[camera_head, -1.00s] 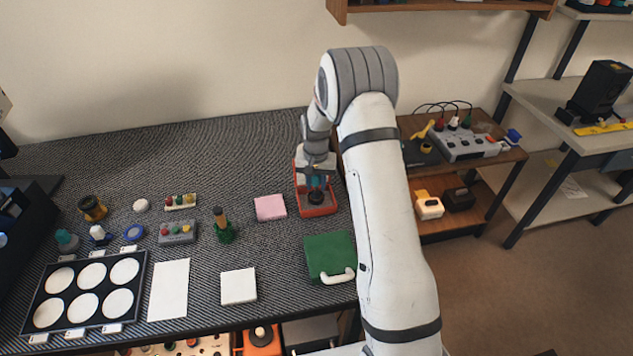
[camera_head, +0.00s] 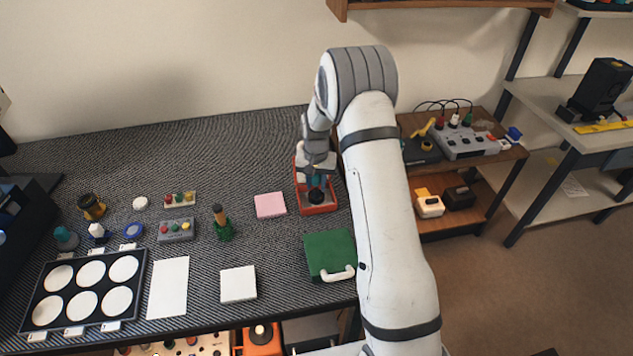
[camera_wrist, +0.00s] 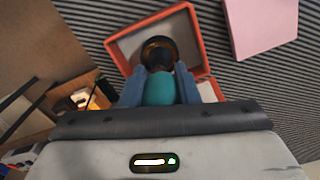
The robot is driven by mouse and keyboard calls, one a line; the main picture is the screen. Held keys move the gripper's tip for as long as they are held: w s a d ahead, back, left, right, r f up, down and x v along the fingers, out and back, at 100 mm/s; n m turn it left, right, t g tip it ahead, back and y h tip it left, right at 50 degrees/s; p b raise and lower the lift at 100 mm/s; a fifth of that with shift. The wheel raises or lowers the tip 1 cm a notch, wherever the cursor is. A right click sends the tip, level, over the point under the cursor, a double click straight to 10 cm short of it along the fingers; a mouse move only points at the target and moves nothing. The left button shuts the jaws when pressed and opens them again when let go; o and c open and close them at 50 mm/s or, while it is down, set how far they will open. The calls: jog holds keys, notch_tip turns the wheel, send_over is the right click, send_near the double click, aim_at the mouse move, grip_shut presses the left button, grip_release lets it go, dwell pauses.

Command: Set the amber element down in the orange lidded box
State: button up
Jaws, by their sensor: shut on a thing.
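My gripper (camera_head: 316,181) is shut on a teal bulb-like tool, which shows between the blue fingers in the wrist view (camera_wrist: 159,91). A round dark disc with an amber tint, apparently the amber element (camera_wrist: 158,50), is at the far end of the tool. In the head view it looks like a black disc (camera_head: 317,194). The orange box (camera_head: 319,210) stands open at the table's right side, with a pale inside (camera_wrist: 127,44). The disc is over or inside the box; I cannot tell whether it touches the floor. My gripper hides part of the box.
A pink pad (camera_head: 270,205) lies left of the box, and a green box with a white handle (camera_head: 329,252) stands in front. A black tray with round white pads (camera_head: 84,290) is at the front left. The table's back middle is clear.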

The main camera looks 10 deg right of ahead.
jog(key=shift+f+b, duration=0.4)
jog(key=shift+f, duration=0.15)
jog(key=shift+s+f+b, duration=0.1)
jog(key=shift+f+b, duration=0.05)
jog(key=shift+b, duration=0.25)
dwell(2.2)
jog(key=shift+r+p, duration=2.5)
jog(key=shift+r, duration=2.6)
